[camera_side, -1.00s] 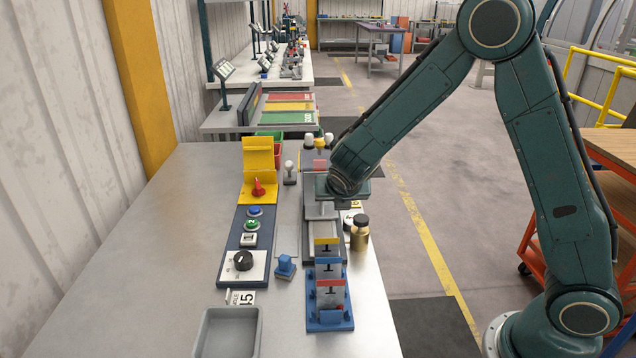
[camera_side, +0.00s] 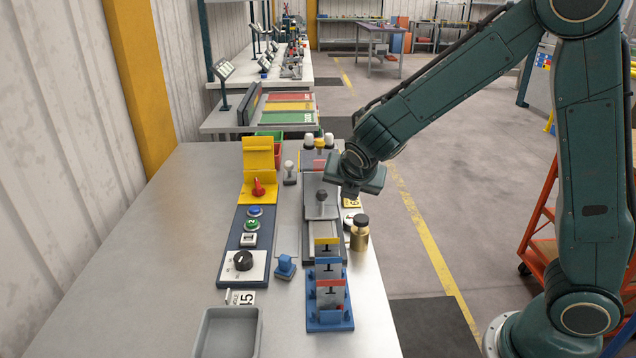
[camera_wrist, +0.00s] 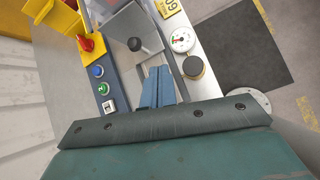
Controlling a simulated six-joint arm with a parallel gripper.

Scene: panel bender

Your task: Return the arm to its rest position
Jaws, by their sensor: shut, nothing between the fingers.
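My gripper (camera_side: 350,191) hangs above the right side of the bench machine in the side view, apart from the things below it. In the wrist view its two blue-grey fingers (camera_wrist: 157,86) lie together with nothing between them. The grey panel bender (camera_side: 322,211) stands under and left of my gripper. A dark round knob (camera_side: 321,195) on it is clear of my fingers and also shows in the wrist view (camera_wrist: 135,44). Part of the bender's far end is hidden behind my wrist.
A brass bottle (camera_side: 359,236) with a dark cap stands right of the bender. A blue rack (camera_side: 330,319) with upright plates is in front. A control panel (camera_side: 234,267) with a red switch (camera_side: 258,188) is left. The bench's left side is clear.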

